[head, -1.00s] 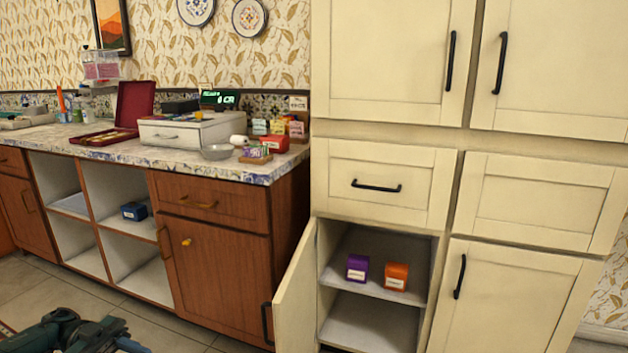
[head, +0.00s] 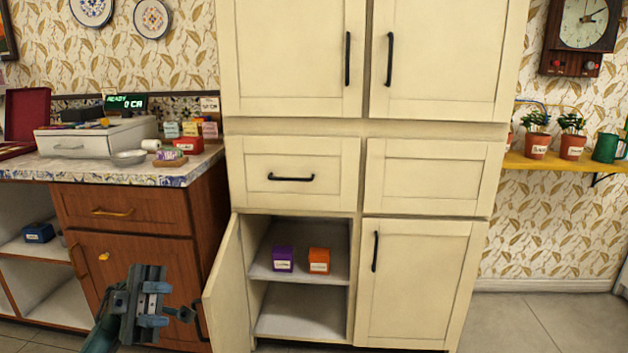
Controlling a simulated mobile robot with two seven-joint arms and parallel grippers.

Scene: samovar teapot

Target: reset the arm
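My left gripper (head: 168,316) is in the lower left of the head view, raised in front of the brown wooden cabinet. Its fingers point to the right, and I see no object held between them. The fingertips look apart, with a gap between them. My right gripper and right arm do not show.
A tall cream cupboard (head: 420,208) stands in the middle, its lower left door (head: 228,290) swung open. Inside, a purple box (head: 283,259) and an orange box (head: 319,260) sit on a shelf. A counter (head: 110,172) is at left; open floor (head: 560,325) lies at right.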

